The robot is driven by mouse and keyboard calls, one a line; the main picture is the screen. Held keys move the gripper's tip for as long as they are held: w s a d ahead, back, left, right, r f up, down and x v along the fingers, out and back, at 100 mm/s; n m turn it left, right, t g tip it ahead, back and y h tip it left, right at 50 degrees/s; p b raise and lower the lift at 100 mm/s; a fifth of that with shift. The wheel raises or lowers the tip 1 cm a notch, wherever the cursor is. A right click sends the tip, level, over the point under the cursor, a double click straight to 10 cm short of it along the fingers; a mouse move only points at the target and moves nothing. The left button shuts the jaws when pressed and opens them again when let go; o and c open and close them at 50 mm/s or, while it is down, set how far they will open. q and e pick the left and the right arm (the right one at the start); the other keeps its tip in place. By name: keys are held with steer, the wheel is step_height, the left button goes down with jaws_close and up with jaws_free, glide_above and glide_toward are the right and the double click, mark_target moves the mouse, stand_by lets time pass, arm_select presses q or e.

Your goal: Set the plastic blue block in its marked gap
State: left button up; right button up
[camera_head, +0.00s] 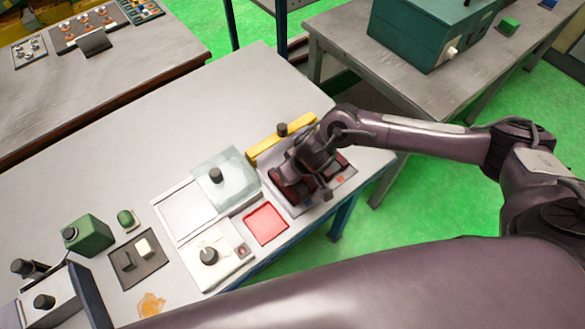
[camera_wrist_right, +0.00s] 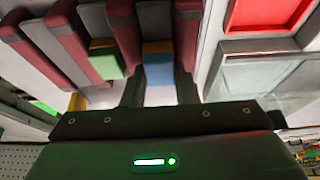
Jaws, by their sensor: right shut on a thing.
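My right gripper (camera_wrist_right: 158,92) is shut on the blue block (camera_wrist_right: 158,73), which shows between its two dark fingers in the right wrist view. The block is in line with a gap between two dark red bars (camera_wrist_right: 124,28) of a fixture; I cannot tell how deep it sits. A green block (camera_wrist_right: 106,60) lies in the neighbouring gap to the left. In the head view my right arm reaches over the fixture's grey base plate (camera_head: 309,207), and the wrist hides the blue block and fingertips. My left gripper is not in view.
A yellow bar (camera_head: 268,145) with a black knob stands behind the fixture. A red tray (camera_head: 266,223) and a clear-lidded box (camera_head: 226,178) lie to its left. A green box (camera_head: 87,236) stands farther left. The table's back left is clear.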

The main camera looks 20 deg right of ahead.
steer(key=o, duration=1.3)
step_height(320, 180, up, 5)
steer(key=p, duration=0.5)
steer(key=shift+f+p, duration=0.1)
steer(key=shift+p, duration=0.25)
steer(key=shift+r, duration=1.1)
